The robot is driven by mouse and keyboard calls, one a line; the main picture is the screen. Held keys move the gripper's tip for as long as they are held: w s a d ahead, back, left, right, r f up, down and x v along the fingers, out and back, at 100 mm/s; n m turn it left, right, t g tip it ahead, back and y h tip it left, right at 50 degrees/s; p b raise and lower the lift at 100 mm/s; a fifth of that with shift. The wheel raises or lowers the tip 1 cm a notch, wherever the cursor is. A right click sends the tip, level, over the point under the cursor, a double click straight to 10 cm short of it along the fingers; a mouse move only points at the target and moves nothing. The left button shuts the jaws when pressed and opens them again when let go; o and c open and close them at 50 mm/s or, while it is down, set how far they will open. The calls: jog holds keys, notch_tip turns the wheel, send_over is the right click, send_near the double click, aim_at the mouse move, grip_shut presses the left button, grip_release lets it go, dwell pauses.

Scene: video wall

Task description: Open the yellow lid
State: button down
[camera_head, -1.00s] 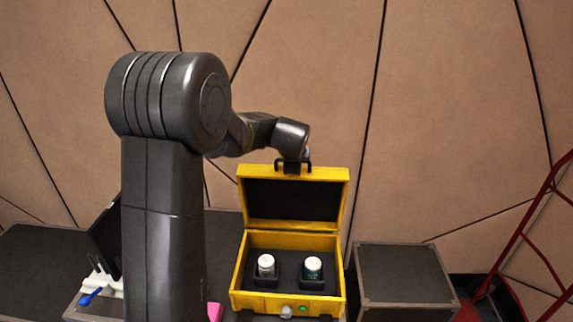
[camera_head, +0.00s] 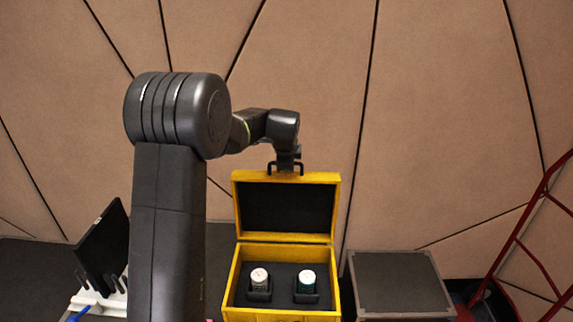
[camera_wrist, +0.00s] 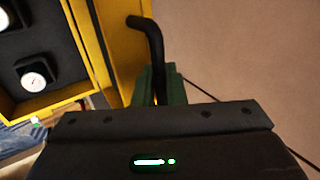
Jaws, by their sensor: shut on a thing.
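The yellow lid (camera_head: 334,210) stands raised, roughly upright, at the back of the yellow box (camera_head: 232,285). A black handle (camera_head: 271,168) sits on the lid's top edge. My gripper (camera_head: 286,163) is at that handle and shut on it. In the wrist view, the bent black handle (camera_wrist: 152,40) runs down to my gripper (camera_wrist: 160,85), whose green fingers are partly hidden by the gripper body.
A grey-topped crate (camera_head: 397,282) stands right of the box. A red hand truck (camera_head: 520,235) is at the far right. A black panel (camera_head: 102,245) on a white stand is at left. A tan panelled wall (camera_head: 440,120) rises behind.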

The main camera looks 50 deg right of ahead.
jog(key=c, duration=1.6)
grip_release()
jog(key=shift+o, duration=0.2)
jog(key=b+v, duration=0.3)
jog(key=v, duration=1)
jog(key=shift+a+r, duration=0.25)
jog(key=shift+a, duration=0.05)
jog(key=shift+s, duration=0.15)
